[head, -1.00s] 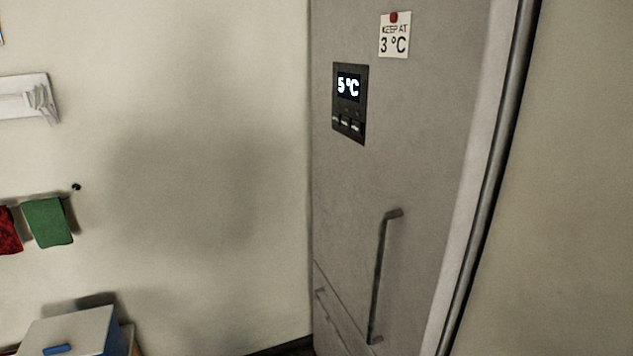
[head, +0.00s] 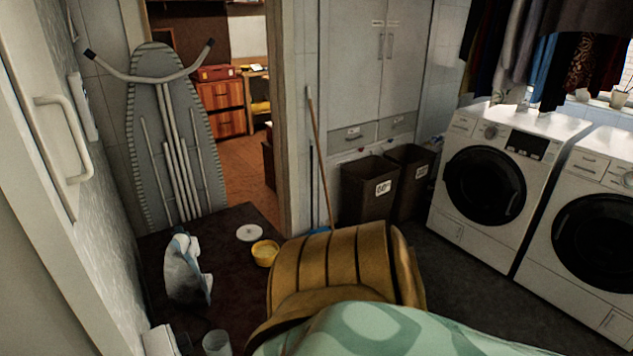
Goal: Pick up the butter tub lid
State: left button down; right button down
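A flat, round white lid (head: 250,233) lies on a dark surface (head: 225,290) left of centre in the head view. It looks like the butter tub lid, though no marking can be read. A small yellow tub (head: 265,254) stands just in front of it and to its right, apparently open. Neither of my grippers is in view.
A white and blue-grey bag-like thing (head: 186,270) stands left of the lid, and a clear cup (head: 217,343) is nearer. A large ribbed mustard thing (head: 340,265) and pale green patterned cloth (head: 390,330) fill the near right. Washing machines (head: 485,170) stand farther right.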

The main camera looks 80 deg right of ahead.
aim_at(248, 232)
jog(key=z, duration=2.85)
jog(key=i+l+z, duration=0.2)
jog(key=l, duration=0.35)
jog(key=i+l+z, duration=0.25)
jog(key=l, duration=0.25)
jog(key=i+l+z, duration=0.2)
jog(key=i+l, duration=0.35)
jog(key=i, duration=0.4)
jog(key=i+l, duration=0.1)
jog(key=i, duration=0.4)
jog(key=i+u, duration=0.6)
jog(key=u, duration=0.15)
jog(key=i+l+u, duration=0.15)
jog(key=u, duration=0.2)
jog(key=i, duration=0.1)
